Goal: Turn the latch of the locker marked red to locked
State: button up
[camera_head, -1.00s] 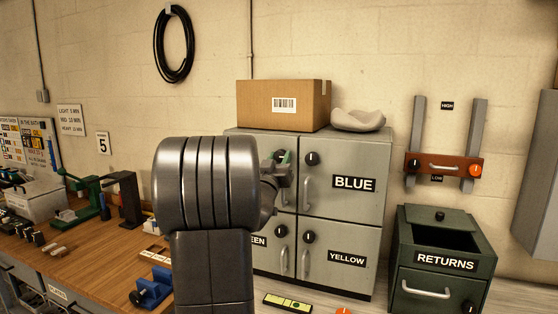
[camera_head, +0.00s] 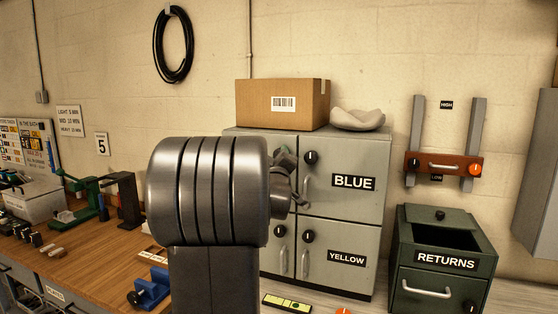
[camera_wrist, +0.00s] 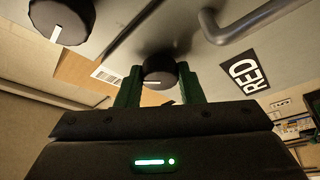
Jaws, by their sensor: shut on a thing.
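The locker marked red shows in the wrist view by its black-and-white RED label (camera_wrist: 243,75) and grey bar handle (camera_wrist: 245,27). Its black round latch knob (camera_wrist: 160,73) sits between the two green fingers of my gripper (camera_wrist: 160,87). The gripper is shut on this knob. A short pale mark shows on the knob, too small to read its direction surely. In the head view my arm hides most of the red door and its label; only a bit of my gripper (camera_head: 284,158) shows beside the arm.
The blue locker's knob (camera_head: 310,158) is close to the right of my gripper, with the yellow locker's knob (camera_head: 307,236) below. A cardboard box (camera_head: 283,105) stands on the lockers. A dark green returns box (camera_head: 447,240) is at the right. A workbench (camera_head: 95,245) is at the left.

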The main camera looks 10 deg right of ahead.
jog(key=n+y, duration=0.1)
jog(key=n, duration=0.2)
jog(key=n+g+b, duration=0.1)
jog(key=n, duration=0.2)
jog(key=shift+g+y, duration=0.3)
jog(key=shift+y, duration=0.1)
jog(key=shift+r+n+g+b, duration=0.15)
jog(key=shift+n+g+b, duration=0.45)
jog(key=shift+n, duration=1.3)
jog(key=o, duration=1)
jog(key=shift+s, duration=0.15)
jog(key=v, duration=1.3)
jog(key=shift+s+r+p, duration=0.25)
jog(key=shift+r+p, duration=0.05)
jog(key=shift+p, duration=0.15)
jog(key=x, duration=1.3)
jog(key=shift+w+f+b, duration=0.25)
jog(key=shift+w+b, duration=0.05)
jog(key=shift+w, duration=0.1)
